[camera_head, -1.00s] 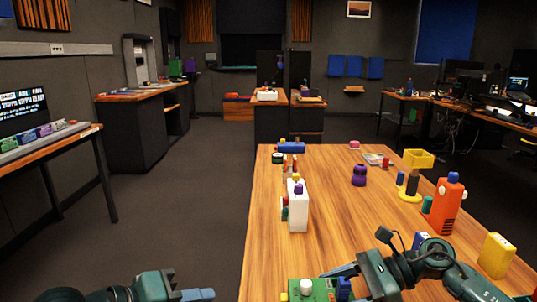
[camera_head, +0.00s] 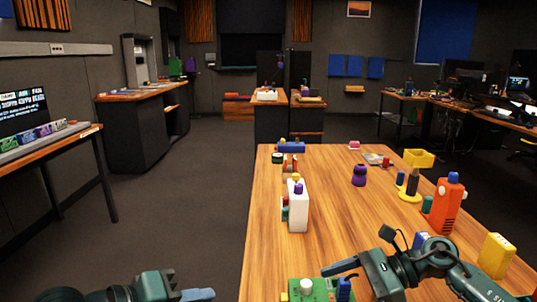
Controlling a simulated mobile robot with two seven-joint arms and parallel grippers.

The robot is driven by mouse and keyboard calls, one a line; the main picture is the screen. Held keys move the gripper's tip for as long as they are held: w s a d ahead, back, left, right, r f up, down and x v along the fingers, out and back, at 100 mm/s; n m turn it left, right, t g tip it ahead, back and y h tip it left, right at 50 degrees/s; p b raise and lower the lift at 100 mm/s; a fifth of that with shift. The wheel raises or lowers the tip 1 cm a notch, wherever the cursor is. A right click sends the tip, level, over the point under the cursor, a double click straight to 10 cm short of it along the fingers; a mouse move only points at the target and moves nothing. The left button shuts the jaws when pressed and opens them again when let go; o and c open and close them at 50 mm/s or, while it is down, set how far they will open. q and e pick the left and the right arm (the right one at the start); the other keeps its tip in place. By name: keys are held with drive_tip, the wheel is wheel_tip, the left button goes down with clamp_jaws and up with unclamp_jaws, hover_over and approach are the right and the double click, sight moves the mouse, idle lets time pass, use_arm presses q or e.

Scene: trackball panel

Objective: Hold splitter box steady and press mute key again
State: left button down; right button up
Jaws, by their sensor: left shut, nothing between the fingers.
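A green panel (camera_head: 318,290) with a white ball-like knob (camera_head: 306,286) and a blue upright part (camera_head: 344,288) lies at the near edge of the wooden table, cut off by the bottom of the picture. I cannot tell which part is the mute key, nor which thing is the splitter box. My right gripper (camera_head: 328,269) hangs just above the panel, near the blue part, with its fingers pointing left; its jaw opening is unclear. My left gripper (camera_head: 205,294) is shut and empty, low at the bottom, left of the table and apart from the panel.
On the table (camera_head: 320,252) stand a white bottle (camera_head: 298,212), an orange bottle (camera_head: 446,208), a yellow block (camera_head: 496,256), a purple object (camera_head: 359,176) and a yellow bin (camera_head: 419,158). The table's middle is mostly clear. Open floor lies to the left.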

drive_tip(key=v, duration=1.1)
drive_tip(key=shift+d+r, duration=0.1)
drive_tip(key=shift+d, duration=0.15)
drive_tip(key=shift+o, duration=0.2)
drive_tip(key=shift+o, duration=1)
drive_tip(key=shift+d, duration=0.1)
drive_tip(key=shift+d+r+b, duration=0.2)
drive_tip(key=shift+d+b, duration=0.2)
drive_tip(key=shift+d, duration=0.3)
drive_tip(key=b+v, duration=0.1)
drive_tip(key=v, duration=0.3)
drive_tip(key=shift+d+r, duration=0.1)
drive_tip(key=shift+d, duration=0.05)
